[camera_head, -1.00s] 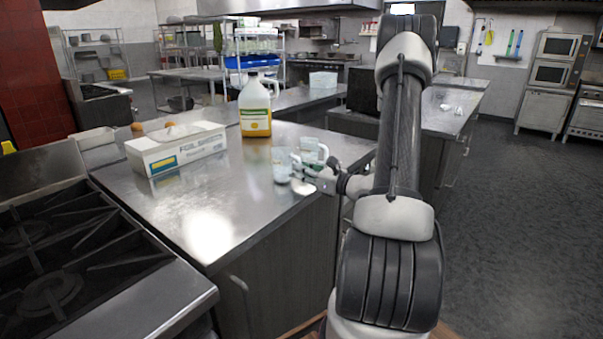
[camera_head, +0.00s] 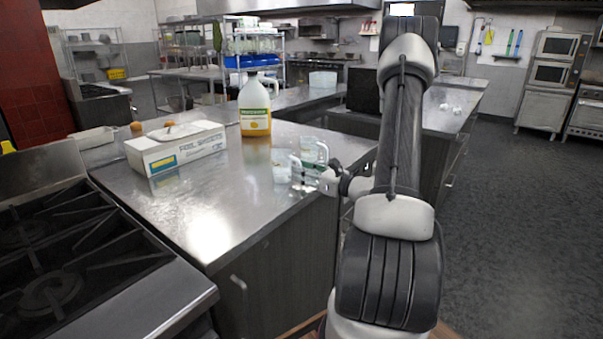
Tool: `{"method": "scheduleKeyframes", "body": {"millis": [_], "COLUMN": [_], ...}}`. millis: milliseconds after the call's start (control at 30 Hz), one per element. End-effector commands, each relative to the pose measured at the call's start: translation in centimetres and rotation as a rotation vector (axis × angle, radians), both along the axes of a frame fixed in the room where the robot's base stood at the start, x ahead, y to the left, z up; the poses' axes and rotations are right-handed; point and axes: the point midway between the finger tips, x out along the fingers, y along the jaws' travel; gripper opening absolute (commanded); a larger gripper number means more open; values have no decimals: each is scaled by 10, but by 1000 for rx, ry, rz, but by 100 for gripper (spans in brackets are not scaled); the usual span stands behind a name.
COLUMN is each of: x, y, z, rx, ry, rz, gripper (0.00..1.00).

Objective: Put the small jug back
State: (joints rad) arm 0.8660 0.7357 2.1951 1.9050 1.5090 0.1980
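Two small clear vessels stand close together near the right edge of the steel counter (camera_head: 215,205). One clear vessel (camera_head: 280,160) is on the left, and a clear jug-like vessel (camera_head: 314,148) is on the right, partly behind my gripper. I cannot tell for sure which one is the small jug. My gripper (camera_head: 299,173) is at these vessels, just in front of the right one and right of the left one. The fingers blend with the clear walls, so I cannot tell whether they are open or shut, or whether they touch a vessel.
A yellow-filled plastic bottle (camera_head: 254,106) stands behind the vessels. A white foil-sheets box (camera_head: 177,150) lies to their left. A black gas stove (camera_head: 60,250) fills the lower left. The counter's front middle is clear. Open dark floor (camera_head: 530,220) lies to the right.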

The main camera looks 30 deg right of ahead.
Motion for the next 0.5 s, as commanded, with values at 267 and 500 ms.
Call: {"method": "scheduleKeyframes", "body": {"millis": [267, 500], "x": [-57, -95], "y": [-23, -37], "z": [-1, -1], "rx": [1, 1], "ry": [0, 0], "rz": [-7, -5], "gripper": [32, 32]}}
